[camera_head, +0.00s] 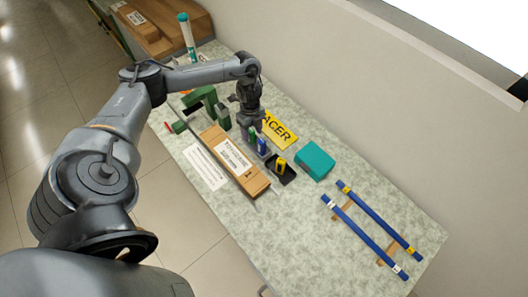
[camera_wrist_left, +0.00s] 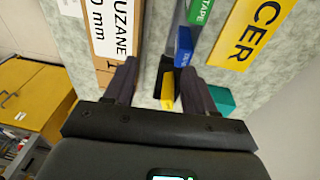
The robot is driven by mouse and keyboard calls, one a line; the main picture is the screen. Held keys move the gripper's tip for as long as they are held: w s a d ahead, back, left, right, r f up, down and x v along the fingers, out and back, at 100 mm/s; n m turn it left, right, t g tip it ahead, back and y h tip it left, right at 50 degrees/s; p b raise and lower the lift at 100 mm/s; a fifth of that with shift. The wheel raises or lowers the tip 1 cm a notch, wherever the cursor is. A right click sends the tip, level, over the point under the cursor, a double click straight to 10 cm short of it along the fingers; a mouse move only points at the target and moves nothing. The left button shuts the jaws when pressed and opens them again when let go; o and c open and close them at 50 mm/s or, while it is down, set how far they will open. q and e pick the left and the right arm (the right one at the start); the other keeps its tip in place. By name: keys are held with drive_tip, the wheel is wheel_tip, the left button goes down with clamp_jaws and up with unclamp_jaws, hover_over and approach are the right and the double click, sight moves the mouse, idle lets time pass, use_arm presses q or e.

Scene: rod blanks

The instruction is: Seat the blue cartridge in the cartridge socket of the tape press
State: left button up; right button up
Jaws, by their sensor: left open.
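The blue cartridge (camera_head: 262,146) stands on the table between a green cartridge (camera_head: 252,136) and a yellow cartridge (camera_head: 281,165). It also shows in the left wrist view (camera_wrist_left: 183,47), just beyond the right finger. My left gripper (camera_wrist_left: 158,70) is open with nothing between its fingertips; in the head view it hangs over the table close behind the cartridges. A green and grey device (camera_head: 203,97), which looks like the tape press, stands left of this gripper. Its cartridge socket cannot be made out. My right gripper is in neither view.
A long cardboard box (camera_head: 234,158) and a white sheet (camera_head: 206,168) lie in front. A yellow sign (camera_head: 281,131) and teal box (camera_head: 314,160) are to the right. Two blue rods (camera_head: 365,235) rest on wooden supports. A white-and-teal tube (camera_head: 187,37) stands at the back.

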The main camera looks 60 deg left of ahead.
sight(261, 140)
use_arm(q)
drive_tip(key=shift+t, duration=0.5)
drive_tip(key=shift+w+d+f, duration=0.15)
drive_tip(key=shift+w+f, duration=0.4)
drive_tip(key=shift+f, duration=0.85)
drive_tip(key=shift+w+d+f, duration=0.2)
drive_tip(key=shift+w+f, duration=0.35)
drive_tip(key=shift+f, duration=0.85)
drive_tip(key=shift+w+d+f, duration=0.15)
drive_tip(key=shift+w+f, duration=0.4)
drive_tip(key=shift+f, duration=0.85)
drive_tip(key=shift+c, duration=0.4)
clamp_jaws()
